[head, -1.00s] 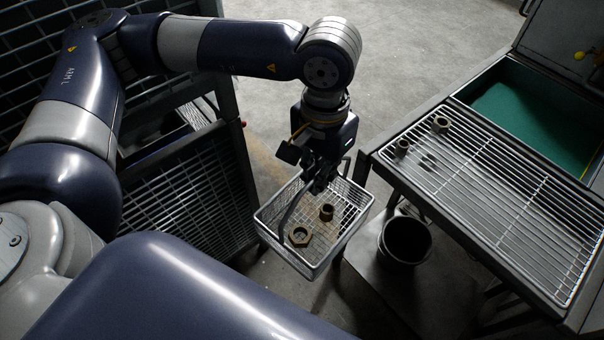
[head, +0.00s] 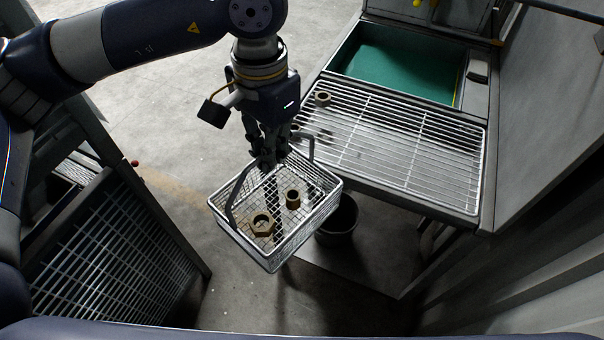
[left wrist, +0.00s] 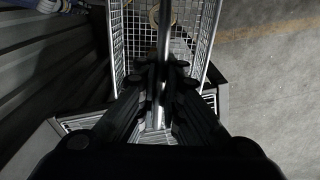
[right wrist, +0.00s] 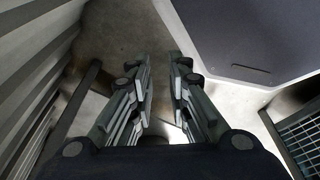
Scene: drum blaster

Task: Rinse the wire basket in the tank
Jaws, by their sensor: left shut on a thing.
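The wire basket (head: 306,229) hangs level or slightly tilted from its dark hoop handle, in the air over the floor, left of the wash bench. A brass hex nut (head: 261,225) and a smaller brass bushing (head: 293,199) lie in it. My left gripper (head: 270,160) is shut on the handle, above the basket; the left wrist view shows the handle bar between its fingers (left wrist: 161,78). The tank (head: 400,62) with green liquid is open at the back right, beyond the basket. My right gripper (right wrist: 160,62) is open and empty in the right wrist view.
A wire drain rack (head: 400,150) lies between the basket and the tank, with a metal fitting (head: 323,98) at its far left. A dark bucket (head: 338,218) stands below the rack's near edge. A grid-panelled rack (head: 115,255) is at left.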

